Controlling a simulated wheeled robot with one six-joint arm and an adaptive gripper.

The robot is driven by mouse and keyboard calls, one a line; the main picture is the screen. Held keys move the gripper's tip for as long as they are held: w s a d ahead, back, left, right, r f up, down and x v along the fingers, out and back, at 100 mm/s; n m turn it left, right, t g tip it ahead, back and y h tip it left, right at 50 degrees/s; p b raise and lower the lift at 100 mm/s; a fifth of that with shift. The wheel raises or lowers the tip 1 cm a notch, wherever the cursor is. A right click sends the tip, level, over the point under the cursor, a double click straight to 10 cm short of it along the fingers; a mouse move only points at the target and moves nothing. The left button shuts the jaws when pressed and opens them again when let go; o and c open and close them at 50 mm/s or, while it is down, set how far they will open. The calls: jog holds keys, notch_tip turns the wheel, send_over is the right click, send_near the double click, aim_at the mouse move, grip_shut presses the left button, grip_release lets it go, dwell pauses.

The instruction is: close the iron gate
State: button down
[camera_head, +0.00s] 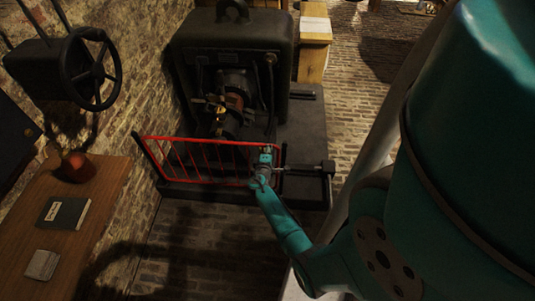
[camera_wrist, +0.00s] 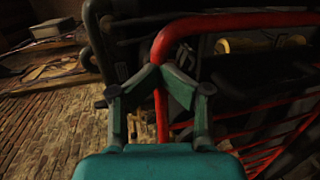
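The iron gate (camera_head: 205,142) is a red barred frame in front of the dark machine in the head view. It runs from a dark post at the brick wall on the left to my gripper (camera_head: 265,158) on the right. In the wrist view the gate's rounded red corner (camera_wrist: 200,23) is close. My gripper's two fingers (camera_wrist: 159,76) come together around its upright end bar, which passes down between them. A dark post with a horizontal bar (camera_head: 328,168) stands just right of the gate's end; the exact gap is hard to tell.
The dark machine (camera_head: 230,45) stands on a plinth behind the gate. A handwheel (camera_head: 90,69) is on the left wall. A wooden table (camera_head: 110,190) holds a book (camera_head: 63,213) and a reddish jar (camera_head: 75,167). The brick floor (camera_head: 190,240) before the gate is clear.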

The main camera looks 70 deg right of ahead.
jog(key=shift+d+r, duration=0.4)
jog(key=shift+d, duration=0.05)
jog(key=f+v, duration=0.1)
jog(key=v, duration=1.1)
jog(key=shift+a, duration=0.3)
